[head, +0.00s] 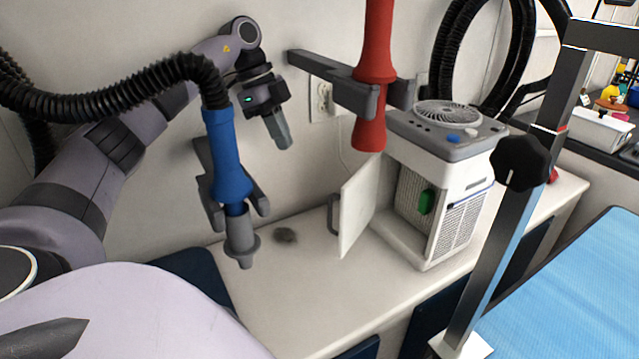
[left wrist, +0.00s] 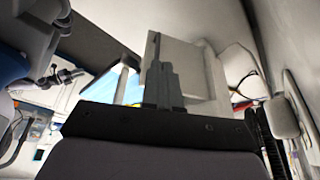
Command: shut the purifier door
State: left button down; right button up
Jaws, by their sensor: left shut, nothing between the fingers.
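The purifier (head: 465,205) is a white box with a grey top and round fan grille, standing on the white counter. Its door (head: 360,205) stands wide open on the box's left side, with a dark handle (head: 333,214) on its outer face. The open front shows a filter and a green tab (head: 426,202). My left gripper (head: 283,143) is shut and empty, near the wall, above and to the left of the door and apart from it. In the left wrist view its fingers (left wrist: 160,85) overlap a pale boxy shape that I cannot firmly identify. My right gripper is out of view.
A blue dryer nozzle (head: 226,150) and a red one (head: 374,70) hang from wall holders around my left gripper. A grey post with a black knob (head: 521,163) rises before the purifier's right side. A blue table (head: 575,290) lies at right. Counter left of the door is mostly clear.

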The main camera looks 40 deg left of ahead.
aim_at(352, 201)
pick_arm(q)
jog(key=w+d+f, duration=0.3)
jog(key=d+f, duration=0.4)
jog(key=f, duration=0.2)
jog(key=shift+f, duration=0.15)
